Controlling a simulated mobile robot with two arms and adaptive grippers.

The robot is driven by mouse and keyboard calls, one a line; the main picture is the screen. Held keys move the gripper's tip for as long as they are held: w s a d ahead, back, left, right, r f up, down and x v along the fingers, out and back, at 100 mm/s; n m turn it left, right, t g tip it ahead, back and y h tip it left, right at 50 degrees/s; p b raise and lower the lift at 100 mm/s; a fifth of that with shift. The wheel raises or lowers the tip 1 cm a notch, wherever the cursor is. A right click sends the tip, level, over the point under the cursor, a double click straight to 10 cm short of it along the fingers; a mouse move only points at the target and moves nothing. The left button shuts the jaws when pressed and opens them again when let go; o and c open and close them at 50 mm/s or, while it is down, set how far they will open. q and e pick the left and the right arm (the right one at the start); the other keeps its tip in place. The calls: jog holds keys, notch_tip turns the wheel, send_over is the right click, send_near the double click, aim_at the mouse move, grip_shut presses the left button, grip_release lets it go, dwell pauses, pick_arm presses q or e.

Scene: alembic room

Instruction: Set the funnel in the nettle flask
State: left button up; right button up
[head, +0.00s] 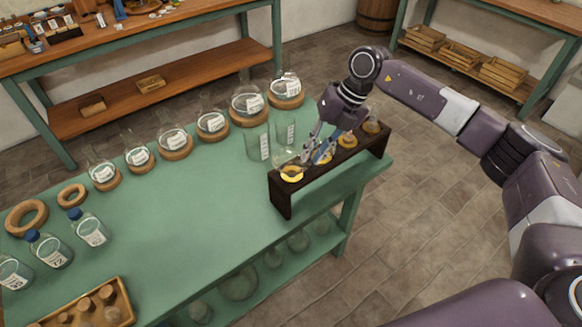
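My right gripper (318,155) is over the near-left part of a dark wooden rack (281,198) at the table's right end. Its fingers point down among clear glass at the rack; whether they are open or shut on a funnel is unclear. The rack has yellow-rimmed holes in its top, and any funnel there is hard to make out. Several round glass flasks, one of them here (175,139), stand on cork rings in a row along the table's far edge. Their labels are too small to read, so I cannot tell which is the nettle flask. My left gripper is out of view.
Two clear labelled glass vessels, one here (258,146), stand left of the rack. Blue-capped bottles (91,229), empty cork rings (26,217) and a wooden tray of corks (122,295) are at the left. The middle of the green table (185,225) is clear.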

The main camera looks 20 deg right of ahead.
jog(key=shift+c, duration=0.3)
grip_shut()
jog(key=shift+r, duration=0.1)
jog(key=shift+r, duration=0.15)
notch_tip(320, 180, up, 12)
jog(key=p, duration=0.8)
dwell(0.6)
